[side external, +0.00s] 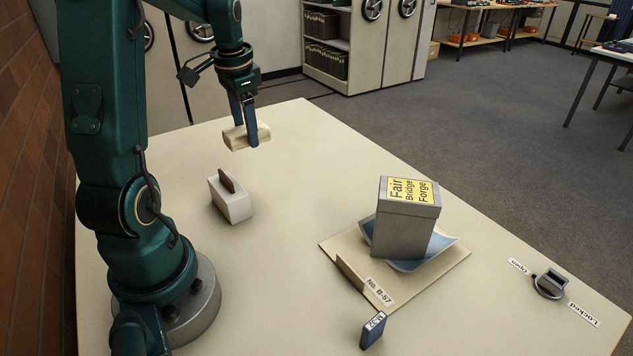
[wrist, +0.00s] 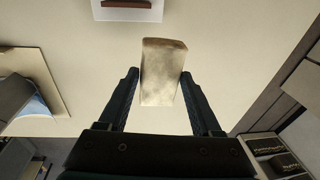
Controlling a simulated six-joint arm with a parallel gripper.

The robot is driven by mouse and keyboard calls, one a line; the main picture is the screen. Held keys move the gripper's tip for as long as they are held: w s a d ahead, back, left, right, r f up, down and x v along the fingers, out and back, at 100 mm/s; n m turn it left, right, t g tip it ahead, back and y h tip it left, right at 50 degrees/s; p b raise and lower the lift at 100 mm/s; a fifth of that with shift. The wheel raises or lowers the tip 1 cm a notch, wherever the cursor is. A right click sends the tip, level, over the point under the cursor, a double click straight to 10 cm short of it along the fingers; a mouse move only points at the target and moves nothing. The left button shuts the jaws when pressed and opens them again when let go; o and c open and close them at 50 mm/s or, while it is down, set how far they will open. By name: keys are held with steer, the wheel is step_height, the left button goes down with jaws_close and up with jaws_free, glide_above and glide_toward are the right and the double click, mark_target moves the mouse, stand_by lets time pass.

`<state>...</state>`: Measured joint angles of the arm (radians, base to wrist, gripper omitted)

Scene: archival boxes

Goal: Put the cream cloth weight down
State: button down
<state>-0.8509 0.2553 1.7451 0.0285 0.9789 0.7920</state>
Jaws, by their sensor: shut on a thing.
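The cream cloth weight (side external: 238,138) is a small pale block, held between the fingers of my gripper (side external: 250,132). In the side view it hangs over the back left part of the table, and I cannot tell exactly how far it is from the surface. In the wrist view the weight (wrist: 162,75) lies between the two dark fingers of my gripper (wrist: 160,90), reaching forward past their tips. My gripper is shut on it. The cream table top (side external: 290,180) is bare around it.
A white block with a brown handle (side external: 233,205) stands nearby. A grey box labelled "Fair Bridge Forge" (side external: 402,232) stands on blue sheets (side external: 440,243) over a cream folder (side external: 348,283). A small blue "M-32" block (side external: 372,331) and a Locked/Open switch (side external: 550,284) are at the front right.

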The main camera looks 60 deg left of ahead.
glide_above(305, 185)
steer(key=f, duration=0.6)
steer(key=shift+s+d+f, duration=0.3)
steer(key=shift+d, duration=0.05)
steer(key=shift+f, duration=2)
steer(key=shift+f, duration=0.15)
steer(key=shift+c, duration=0.3)
jaws_free()
